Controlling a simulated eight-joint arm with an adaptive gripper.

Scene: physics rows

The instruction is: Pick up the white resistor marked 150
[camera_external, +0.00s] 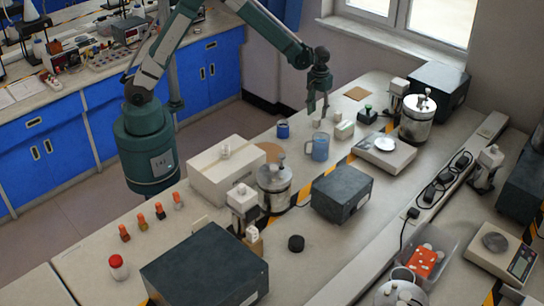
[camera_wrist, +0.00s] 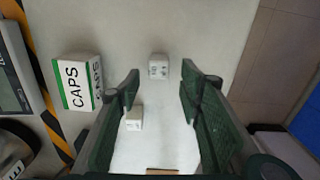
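Two small white blocks with dark markings lie on the bench in the wrist view. One white block (camera_wrist: 158,66) is just beyond my fingertips, between their lines. The other white block (camera_wrist: 134,118) is nearer, beside the left finger, which partly overlaps its surroundings. The print is too small to tell which is marked 150. My gripper (camera_wrist: 160,82) is open and empty, pointing down over the bench. In the external view my gripper (camera_external: 318,110) hangs above the bench near its far edge.
A white and green box marked CAPS (camera_wrist: 78,84) stands left of my fingers. The bench edge and floor (camera_wrist: 275,60) are on the right in the wrist view.

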